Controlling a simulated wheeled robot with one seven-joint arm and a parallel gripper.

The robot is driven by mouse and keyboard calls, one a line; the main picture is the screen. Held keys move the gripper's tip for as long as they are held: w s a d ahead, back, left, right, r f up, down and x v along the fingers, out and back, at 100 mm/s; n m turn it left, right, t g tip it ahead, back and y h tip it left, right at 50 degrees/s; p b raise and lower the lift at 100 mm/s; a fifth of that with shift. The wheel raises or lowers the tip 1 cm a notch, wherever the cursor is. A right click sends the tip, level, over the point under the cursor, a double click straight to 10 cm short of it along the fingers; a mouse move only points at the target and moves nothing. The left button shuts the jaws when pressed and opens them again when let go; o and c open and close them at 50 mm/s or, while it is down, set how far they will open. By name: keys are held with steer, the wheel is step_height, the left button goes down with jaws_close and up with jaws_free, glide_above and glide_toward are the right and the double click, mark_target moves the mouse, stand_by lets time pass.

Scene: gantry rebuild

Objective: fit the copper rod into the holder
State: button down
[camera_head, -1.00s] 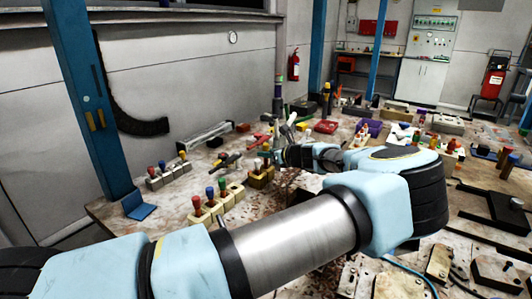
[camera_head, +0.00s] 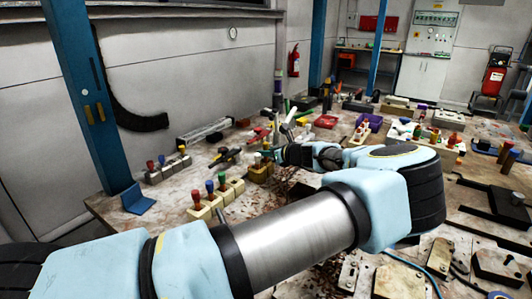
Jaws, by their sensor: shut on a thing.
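My arm reaches from the lower left across the table, and its forearm and wrist hide much of the middle. My gripper (camera_head: 271,156) is small and far off, at the left end of the wrist. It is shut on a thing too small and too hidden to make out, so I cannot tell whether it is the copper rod. A tan block (camera_head: 258,172) stands just below and left of the gripper; I cannot tell whether they touch. I cannot tell for sure which block is the holder.
Tan blocks with coloured-handled tools (camera_head: 209,199) stand at the front left, and another such row (camera_head: 168,168) behind them. A blue angled piece (camera_head: 137,198) lies at the table's left edge. Dark fixtures (camera_head: 490,205) fill the right side. Small clutter covers the far table.

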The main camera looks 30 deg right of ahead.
steer(key=shift+f+b, duration=0.5)
steer(key=shift+f, duration=0.4)
stand_by(0.3)
steer(key=c, duration=0.7)
jaws_free()
steer(key=shift+c, duration=0.2)
steer(key=b+v, duration=0.3)
steer(key=v, duration=0.7)
steer(key=shift+s+r, duration=0.2)
steer(key=shift+s, duration=0.15)
steer(key=shift+r, duration=0.1)
